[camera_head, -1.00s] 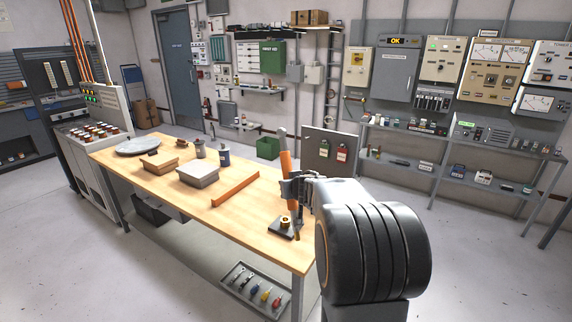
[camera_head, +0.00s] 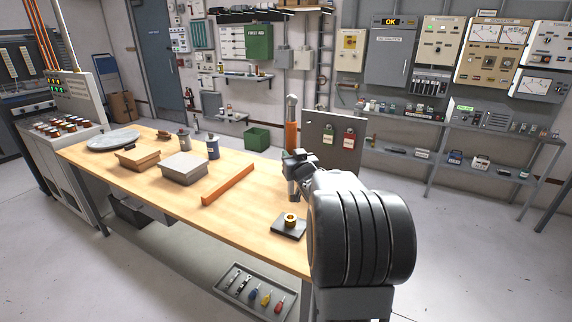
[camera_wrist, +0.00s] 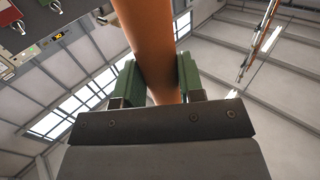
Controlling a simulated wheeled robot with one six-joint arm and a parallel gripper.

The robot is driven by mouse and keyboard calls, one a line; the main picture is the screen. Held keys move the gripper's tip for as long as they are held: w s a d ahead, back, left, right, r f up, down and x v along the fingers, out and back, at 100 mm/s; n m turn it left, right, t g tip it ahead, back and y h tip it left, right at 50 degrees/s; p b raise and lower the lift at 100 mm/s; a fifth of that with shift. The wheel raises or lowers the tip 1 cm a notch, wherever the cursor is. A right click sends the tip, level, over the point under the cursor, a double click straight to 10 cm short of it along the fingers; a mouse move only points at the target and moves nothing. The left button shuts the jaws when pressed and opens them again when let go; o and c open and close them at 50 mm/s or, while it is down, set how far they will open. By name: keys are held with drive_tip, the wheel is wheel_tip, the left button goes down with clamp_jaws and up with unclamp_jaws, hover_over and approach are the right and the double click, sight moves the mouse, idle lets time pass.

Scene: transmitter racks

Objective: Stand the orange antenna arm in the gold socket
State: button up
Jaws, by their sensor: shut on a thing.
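The orange antenna arm (camera_head: 291,136) stands nearly upright, with a grey top end and a dark lower part showing beneath my gripper. My gripper (camera_head: 297,160) is shut around it. In the wrist view the orange shaft (camera_wrist: 150,50) is between the two green finger pads of my gripper (camera_wrist: 160,82). The gold socket (camera_head: 290,218) sits on a dark square base near the right end of the table. The antenna arm's lower end appears above and behind the socket in the head view, apart from it. My wrist partly hides that area.
A grey panel with tags (camera_head: 333,140) stands behind my gripper. A tool tray (camera_head: 254,290) lies below.

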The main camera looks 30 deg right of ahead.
sight(292, 186)
drive_tip(key=shift+w+f, duration=0.15)
drive_tip(key=shift+f+b, duration=0.2)
drive_tip(key=shift+b, duration=0.2)
drive_tip(key=shift+f+b, duration=2.6)
drive_tip(key=shift+f, duration=0.25)
drive_tip(key=shift+f+b, duration=2.25)
drive_tip(key=shift+b, duration=0.1)
drive_tip(key=o, duration=1.2)
drive_tip(key=shift+s, duration=0.25)
